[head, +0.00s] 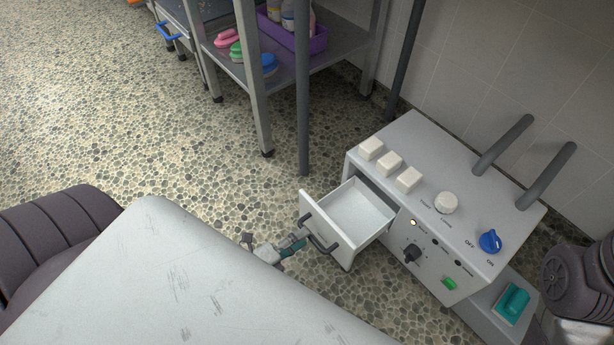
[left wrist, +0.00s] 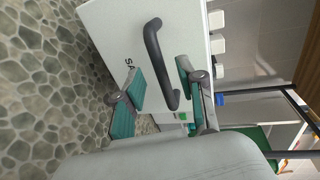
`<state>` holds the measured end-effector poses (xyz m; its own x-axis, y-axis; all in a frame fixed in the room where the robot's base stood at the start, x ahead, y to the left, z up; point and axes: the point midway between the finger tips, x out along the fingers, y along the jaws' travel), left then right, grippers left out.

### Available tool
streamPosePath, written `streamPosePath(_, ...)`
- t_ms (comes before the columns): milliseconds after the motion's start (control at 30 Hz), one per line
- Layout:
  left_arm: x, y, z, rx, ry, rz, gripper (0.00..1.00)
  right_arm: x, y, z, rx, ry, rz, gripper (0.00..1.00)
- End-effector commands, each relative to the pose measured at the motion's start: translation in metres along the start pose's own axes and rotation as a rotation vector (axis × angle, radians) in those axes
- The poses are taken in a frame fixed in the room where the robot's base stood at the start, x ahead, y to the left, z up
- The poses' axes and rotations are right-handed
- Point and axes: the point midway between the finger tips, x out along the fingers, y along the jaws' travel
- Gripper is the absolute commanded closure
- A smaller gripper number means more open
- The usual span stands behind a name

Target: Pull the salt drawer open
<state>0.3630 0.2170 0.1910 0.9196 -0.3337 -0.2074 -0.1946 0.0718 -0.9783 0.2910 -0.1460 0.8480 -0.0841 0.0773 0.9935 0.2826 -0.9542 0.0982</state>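The salt drawer (head: 352,212) is white and sticks well out of the front of a pale control box (head: 440,190); its inside looks empty. Its dark bar handle (head: 321,234) is on the drawer front. In the left wrist view the drawer front (left wrist: 115,30) carries partly hidden lettering starting "SA", and the handle (left wrist: 153,55) stands out from it. My left gripper (head: 300,241) is at the handle. Its green-padded fingers (left wrist: 160,92) are spread apart, with the handle's lower end between them and gaps showing. My right gripper is out of view.
The box top has several white blocks (head: 389,163), a blue knob (head: 490,241) and two grey posts (head: 504,145). A metal shelf (head: 335,76) with a purple bin (head: 308,42) stands behind. The pebbled floor (head: 120,140) is clear at left.

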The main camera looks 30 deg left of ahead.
Motion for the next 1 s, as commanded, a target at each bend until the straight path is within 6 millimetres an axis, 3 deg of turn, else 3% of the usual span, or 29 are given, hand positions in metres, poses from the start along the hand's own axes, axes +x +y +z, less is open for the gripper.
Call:
streamPosePath(200,-0.050,0.001,-0.001,0.000,0.000,0.004,0.61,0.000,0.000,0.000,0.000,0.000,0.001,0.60)
streamPosePath(400,-0.079,0.001,0.000,0.001,0.000,0.002,0.61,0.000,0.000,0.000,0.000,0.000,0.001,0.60)
streamPosePath(600,-0.088,0.000,0.000,0.001,0.000,0.000,0.61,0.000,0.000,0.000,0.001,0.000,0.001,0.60)
streamPosePath(1000,-0.088,0.000,0.000,0.001,0.000,0.000,0.61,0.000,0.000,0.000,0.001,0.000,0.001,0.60)
